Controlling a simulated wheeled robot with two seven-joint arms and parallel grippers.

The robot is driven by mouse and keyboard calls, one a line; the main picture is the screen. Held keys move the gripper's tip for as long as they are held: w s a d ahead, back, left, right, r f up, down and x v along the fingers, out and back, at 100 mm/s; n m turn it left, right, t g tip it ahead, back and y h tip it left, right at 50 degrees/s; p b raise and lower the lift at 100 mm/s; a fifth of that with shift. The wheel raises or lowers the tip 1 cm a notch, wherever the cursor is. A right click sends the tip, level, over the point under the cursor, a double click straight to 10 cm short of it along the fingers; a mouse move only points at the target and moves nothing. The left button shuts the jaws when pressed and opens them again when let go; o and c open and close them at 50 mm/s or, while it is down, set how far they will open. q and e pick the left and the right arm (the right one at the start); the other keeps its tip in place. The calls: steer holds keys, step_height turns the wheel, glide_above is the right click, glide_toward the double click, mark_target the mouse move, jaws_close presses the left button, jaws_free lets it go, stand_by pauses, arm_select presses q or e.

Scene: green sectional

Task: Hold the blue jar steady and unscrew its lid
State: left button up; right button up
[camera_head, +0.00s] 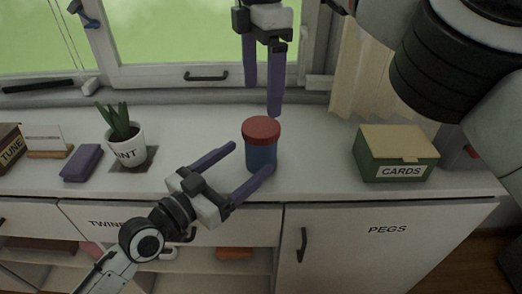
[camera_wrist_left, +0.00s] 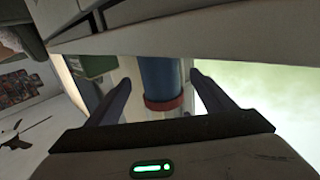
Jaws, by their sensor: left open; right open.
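The blue jar (camera_head: 262,157) with a red lid (camera_head: 262,130) stands upright on the white cabinet top near its front edge. My left gripper (camera_head: 252,160) is open and low at the jar's front left, one finger towards the jar's left side and one across its lower front. In the left wrist view the blue jar (camera_wrist_left: 160,77) and red lid (camera_wrist_left: 164,104) show between the two open fingers (camera_wrist_left: 160,84). I cannot tell whether a finger touches the jar. My right gripper (camera_head: 262,88) is open, pointing down above and behind the lid, apart from it.
A potted plant (camera_head: 126,145) and a purple block (camera_head: 82,163) stand to the left. The window (camera_head: 200,60) is behind. The cabinet top (camera_head: 320,165) is clear between jar and box.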

mark_target(250, 156)
arm_select(q)
steer(key=x, duration=0.5)
steer(key=shift+w+d, duration=0.25)
steer(key=shift+c, duration=0.4)
steer(key=c, duration=1.8)
jaws_close()
arm_select(e)
steer(key=m, duration=0.4)
steer(key=shift+m, duration=0.3)
steer(key=m, duration=0.4)
steer(key=shift+f, duration=4.05)
